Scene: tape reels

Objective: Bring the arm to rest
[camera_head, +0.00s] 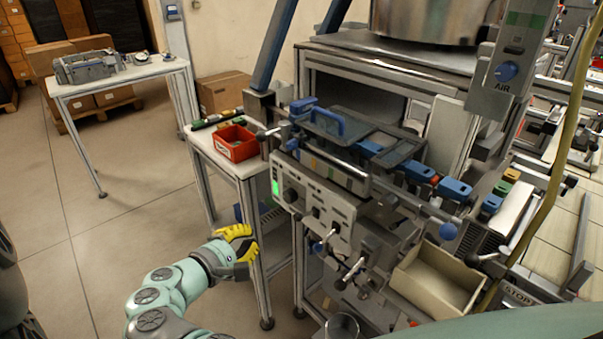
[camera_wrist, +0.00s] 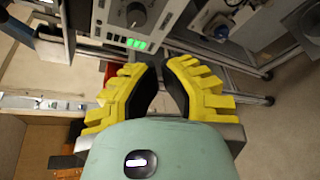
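My gripper (camera_head: 243,243) has yellow fingers and sits at the end of my pale green arm, low in the head view. It is in front of a leg of the small white table, over open floor. In the wrist view my gripper (camera_wrist: 161,75) shows two yellow fingers with dark inner pads. The fingertips are apart with nothing between them. The machine's control panel (camera_wrist: 138,22) with a green display lies beyond the fingertips.
A machine with a grey control panel (camera_head: 315,205) stands to the right of my gripper. A small white table (camera_head: 222,158) carries a red bin (camera_head: 236,143). Another table (camera_head: 120,77) stands at the back left. The floor (camera_head: 130,220) to the left is clear.

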